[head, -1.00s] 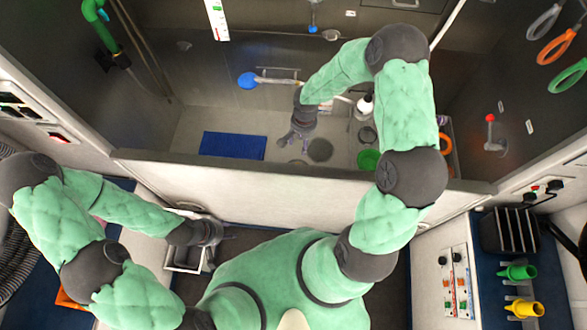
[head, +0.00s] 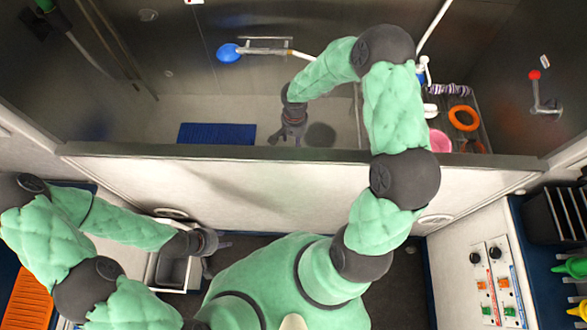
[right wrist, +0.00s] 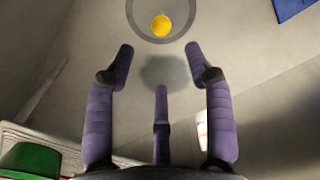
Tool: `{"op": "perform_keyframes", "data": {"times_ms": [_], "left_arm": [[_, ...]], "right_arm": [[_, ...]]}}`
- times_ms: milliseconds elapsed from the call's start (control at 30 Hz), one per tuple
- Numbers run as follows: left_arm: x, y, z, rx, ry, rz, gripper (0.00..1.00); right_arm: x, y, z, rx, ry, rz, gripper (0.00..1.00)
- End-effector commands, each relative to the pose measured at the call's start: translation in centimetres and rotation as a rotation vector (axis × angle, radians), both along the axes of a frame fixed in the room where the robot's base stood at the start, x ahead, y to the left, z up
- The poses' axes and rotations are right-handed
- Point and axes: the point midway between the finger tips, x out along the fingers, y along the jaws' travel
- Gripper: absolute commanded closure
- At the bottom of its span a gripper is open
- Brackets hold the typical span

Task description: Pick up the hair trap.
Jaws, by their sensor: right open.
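My right gripper (head: 290,138) reaches over the tub wall and points down above the tub floor. In the right wrist view its purple fingers (right wrist: 160,58) are spread with nothing between them. Ahead of the fingertips is a round grey rim (right wrist: 132,12) with a yellow round piece (right wrist: 161,25) inside it. I cannot tell for sure whether this is the hair trap. A dark round patch (right wrist: 166,71) on the floor between the fingers may be a shadow. My left gripper (head: 217,256) is outside the tub with its fingers apart, empty, beside a small grey bin.
The tub's front wall (head: 290,180) runs between my body and the floor inside. A blue mat (head: 216,134) lies left of the right gripper. An orange ring (head: 463,118) and a pink item (head: 440,141) are at the right. A green item (right wrist: 30,158) shows low in the wrist view.

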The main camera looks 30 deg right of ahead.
Motion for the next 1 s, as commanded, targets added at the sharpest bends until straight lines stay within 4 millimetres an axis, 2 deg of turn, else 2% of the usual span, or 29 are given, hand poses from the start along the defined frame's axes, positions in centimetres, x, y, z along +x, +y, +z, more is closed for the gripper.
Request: {"op": "perform_keyframes", "data": {"times_ms": [33,200,467,733,1000], "left_arm": [[0.0,0.0,-1.7,0.000,0.000,0.000,0.60],[0.0,0.0,-3.4,0.000,0.000,0.000,0.60],[0.0,0.0,-4.0,0.000,-0.001,0.000,0.60],[0.0,0.0,-5.2,0.000,0.000,0.000,0.60],[0.0,0.0,-5.9,0.000,0.000,0.000,0.60]], "right_arm": [[0.0,0.0,-1.7,-0.001,-0.001,0.000,0.47],[0.0,0.0,-3.4,-0.001,-0.001,0.000,0.47],[0.0,0.0,-4.6,0.000,0.001,0.000,0.47],[0.0,0.0,-8.5,0.001,0.002,-0.001,0.47],[0.0,-0.1,-10.3,0.001,0.001,-0.001,0.47]]}}
